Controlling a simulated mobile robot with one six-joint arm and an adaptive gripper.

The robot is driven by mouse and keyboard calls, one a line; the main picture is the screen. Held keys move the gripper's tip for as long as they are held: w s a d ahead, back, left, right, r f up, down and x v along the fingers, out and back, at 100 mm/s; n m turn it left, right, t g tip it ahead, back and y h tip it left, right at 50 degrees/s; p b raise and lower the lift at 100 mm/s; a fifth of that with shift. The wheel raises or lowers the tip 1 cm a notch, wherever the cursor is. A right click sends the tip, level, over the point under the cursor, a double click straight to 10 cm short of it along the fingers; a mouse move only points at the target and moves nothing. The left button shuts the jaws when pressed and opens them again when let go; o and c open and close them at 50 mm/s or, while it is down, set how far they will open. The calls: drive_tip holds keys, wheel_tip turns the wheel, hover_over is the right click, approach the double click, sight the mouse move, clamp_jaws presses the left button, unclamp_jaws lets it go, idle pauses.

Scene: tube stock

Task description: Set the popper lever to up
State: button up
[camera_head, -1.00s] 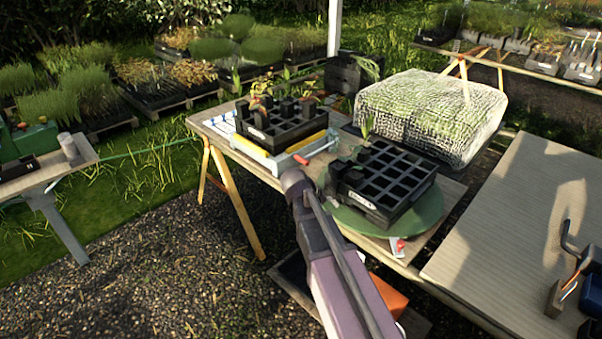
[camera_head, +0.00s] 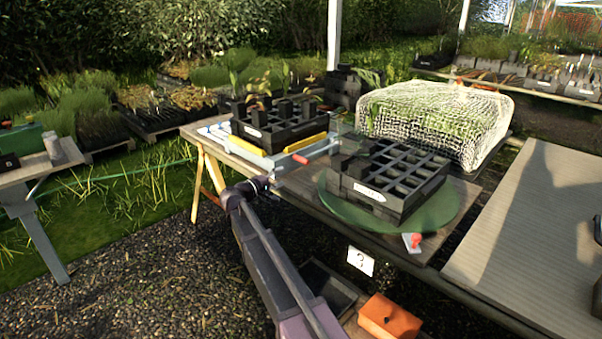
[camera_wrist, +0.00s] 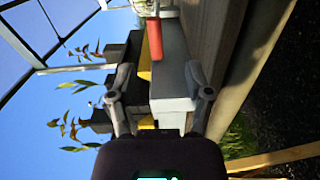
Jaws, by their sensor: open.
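The popper is a low grey frame (camera_head: 268,160) with yellow strips, on the left part of the table, and a black cell tray (camera_head: 275,130) with seedlings sits on it. Its lever has a red grip (camera_head: 300,158) at the front right side, low beside the frame. My gripper (camera_head: 264,184) is at the table's front edge, left of the red grip. In the wrist view, turned sideways, my gripper (camera_wrist: 158,92) is open and empty. The grey frame (camera_wrist: 170,85) shows between and beyond its fingers. The red grip (camera_wrist: 160,38) lies above the fingertips in that picture.
A black cell tray (camera_head: 385,185) stands on a green round turntable (camera_head: 440,212) to the right. A mesh-covered block (camera_head: 435,115) is behind it. An orange box (camera_head: 390,318) sits low under the table front. Gravel (camera_head: 150,270) is open at the left front.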

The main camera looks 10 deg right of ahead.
sight(300, 161)
drive_tip(key=shift+w+a+n+t+b, duration=0.3)
drive_tip(key=shift+w+a+t, duration=0.3)
drive_tip(key=shift+a, duration=0.4)
drive_tip(key=shift+w+d, duration=0.1)
drive_tip(key=p+x, duration=0.1)
drive_tip(key=x, duration=1.2)
drive_tip(key=shift+w+d, duration=0.1)
drive_tip(key=shift+d, duration=0.2)
clamp_jaws()
